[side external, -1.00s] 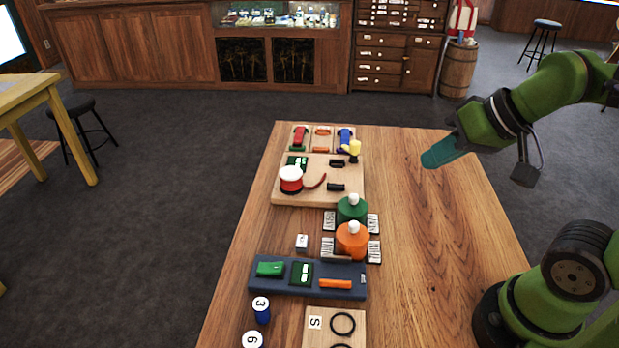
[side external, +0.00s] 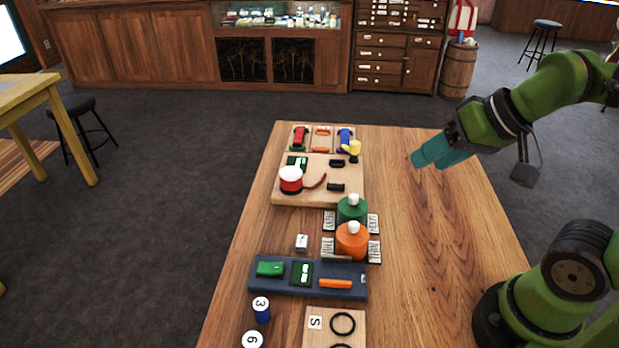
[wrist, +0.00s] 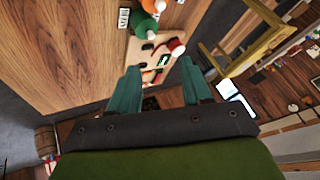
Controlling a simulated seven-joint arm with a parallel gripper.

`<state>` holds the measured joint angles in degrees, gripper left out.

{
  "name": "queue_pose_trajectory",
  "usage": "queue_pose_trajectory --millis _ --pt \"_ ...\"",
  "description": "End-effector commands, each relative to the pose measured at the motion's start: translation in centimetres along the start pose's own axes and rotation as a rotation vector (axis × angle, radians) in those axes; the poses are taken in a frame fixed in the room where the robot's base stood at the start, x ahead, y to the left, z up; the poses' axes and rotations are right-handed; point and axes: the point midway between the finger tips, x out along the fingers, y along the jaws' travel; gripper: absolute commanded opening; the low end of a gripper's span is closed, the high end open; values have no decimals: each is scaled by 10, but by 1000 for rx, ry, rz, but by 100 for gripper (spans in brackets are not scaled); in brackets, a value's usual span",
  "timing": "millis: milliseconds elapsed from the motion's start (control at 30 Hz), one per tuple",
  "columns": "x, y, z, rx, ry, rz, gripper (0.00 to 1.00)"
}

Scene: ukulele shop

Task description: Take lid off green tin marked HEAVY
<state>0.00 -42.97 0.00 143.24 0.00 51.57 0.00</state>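The green tin (side external: 351,211) stands on the wooden table with a white-knobbed lid (side external: 353,199) on it. Label cards lie on both sides of it, a left one (side external: 329,220) and a right one (side external: 373,223); their lettering is too small to read surely. It also shows at the top of the wrist view as a green tin (wrist: 152,6). My gripper (side external: 424,158) is in the air above the table's right side, to the right of the tin and apart from it. Its two teal fingers (wrist: 160,84) are spread with nothing between them.
An orange tin (side external: 352,242) with its own cards stands in front of the green one. A wooden board with a red-and-white tin (side external: 290,181) lies behind it, and a dark blue tray (side external: 258,286) nearer the camera. The table's right side (side external: 430,230) is clear.

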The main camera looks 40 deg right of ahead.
Motion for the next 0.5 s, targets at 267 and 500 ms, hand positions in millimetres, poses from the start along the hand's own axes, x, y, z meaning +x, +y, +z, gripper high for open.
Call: queue_pose_trajectory --millis 267,500 --pt "0 0 0 0 0 0 92" --pt "0 0 0 0 0 0 100"
